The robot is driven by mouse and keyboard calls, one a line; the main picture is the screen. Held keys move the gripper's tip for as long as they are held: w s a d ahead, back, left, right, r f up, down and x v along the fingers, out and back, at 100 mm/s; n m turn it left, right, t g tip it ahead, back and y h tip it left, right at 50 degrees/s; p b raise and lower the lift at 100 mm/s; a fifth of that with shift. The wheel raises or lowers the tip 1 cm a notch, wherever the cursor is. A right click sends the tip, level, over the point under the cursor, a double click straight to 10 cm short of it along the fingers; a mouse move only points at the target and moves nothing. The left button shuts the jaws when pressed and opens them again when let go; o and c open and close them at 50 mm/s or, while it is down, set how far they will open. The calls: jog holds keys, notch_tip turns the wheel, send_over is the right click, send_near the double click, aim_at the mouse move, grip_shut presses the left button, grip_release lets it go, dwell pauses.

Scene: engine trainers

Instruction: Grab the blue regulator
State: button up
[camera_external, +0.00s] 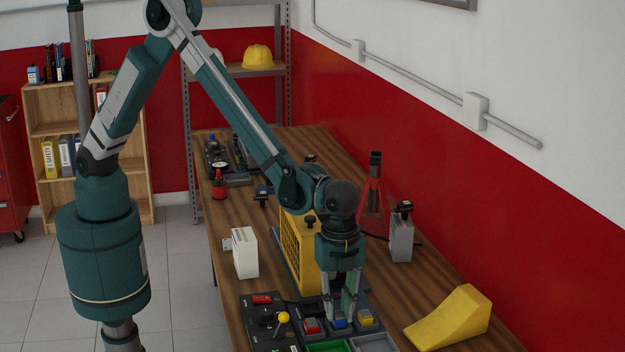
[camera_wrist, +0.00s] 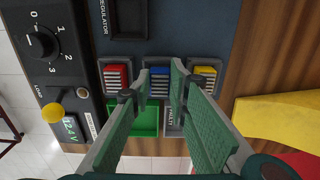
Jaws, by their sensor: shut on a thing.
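The blue regulator (camera_wrist: 159,83) sits in the middle of a row on the dark panel, between the red regulator (camera_wrist: 116,77) and the yellow regulator (camera_wrist: 205,75). It also shows low in the external view (camera_external: 340,323), under my fingers. My gripper (camera_wrist: 159,76) points down over the panel, one green-padded finger on each side of the blue regulator, shut on it. In the external view my gripper (camera_external: 342,316) is at the panel. The blue one still appears at its place in the row; any lift off the panel cannot be told.
A green tray (camera_wrist: 147,121) and a grey tray marked faulty (camera_wrist: 172,130) lie beside the row. A control box with a yellow-knobbed lever (camera_external: 283,317) stands left. A yellow wedge (camera_external: 451,318) lies right, and a yellow unit (camera_external: 297,242) stands behind.

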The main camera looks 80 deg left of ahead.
aim_at(338, 312)
notch_tip(338, 312, up, 9)
dwell(0.5)
